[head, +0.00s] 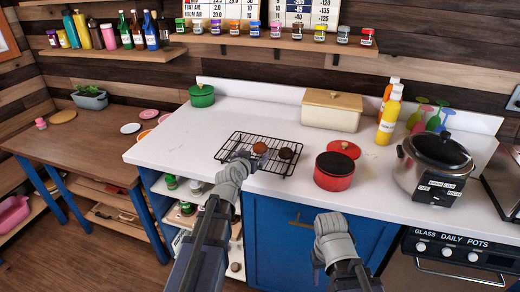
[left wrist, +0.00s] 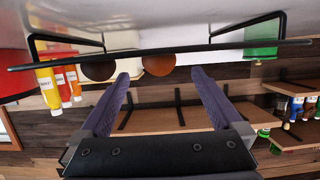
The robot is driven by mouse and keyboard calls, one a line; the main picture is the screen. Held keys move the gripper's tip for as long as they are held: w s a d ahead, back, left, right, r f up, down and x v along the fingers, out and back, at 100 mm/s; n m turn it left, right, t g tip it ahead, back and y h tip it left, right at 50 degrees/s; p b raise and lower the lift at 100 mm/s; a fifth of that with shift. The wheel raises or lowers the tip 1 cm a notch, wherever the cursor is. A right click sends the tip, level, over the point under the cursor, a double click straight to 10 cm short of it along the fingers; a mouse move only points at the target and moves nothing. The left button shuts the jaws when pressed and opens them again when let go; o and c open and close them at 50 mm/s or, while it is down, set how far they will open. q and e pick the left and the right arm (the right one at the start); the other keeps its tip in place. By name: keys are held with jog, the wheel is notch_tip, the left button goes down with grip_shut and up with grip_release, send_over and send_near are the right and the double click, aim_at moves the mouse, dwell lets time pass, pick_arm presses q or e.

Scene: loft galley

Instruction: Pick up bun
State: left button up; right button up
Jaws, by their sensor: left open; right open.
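The bun (head: 259,148) is a small brown round on the black wire rack (head: 231,157) on the white counter. A darker brown round (head: 286,153) lies to its right on the same rack. My left gripper (head: 246,155) is close beside the bun at the rack's near side. In the left wrist view the fingers (left wrist: 160,78) are apart and empty. There the bun (left wrist: 158,65) shows between and beyond the fingertips, with the rack's rail crossing above. My right gripper (head: 323,245) is low in front of the blue cabinet, its fingers mostly hidden by the wrist.
A red pot (head: 333,180) stands right of the rack, its red lid (head: 344,148) behind it. A cream box (head: 331,112), yellow bottle (head: 389,117) and large cooker (head: 430,172) stand further right. A green pot (head: 202,96) is at back left. Counter left of the rack is clear.

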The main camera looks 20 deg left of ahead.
aim_at(258, 149)
pick_arm(q)
jog(key=b+x, duration=0.1)
jog(key=x, duration=0.4)
jog(key=shift+w+r, duration=0.15)
jog(key=shift+c, duration=0.2)
jog(key=c, duration=1.3)
jog(key=shift+r, duration=0.1)
notch_tip(258, 149, up, 10)
jog(key=p, duration=1)
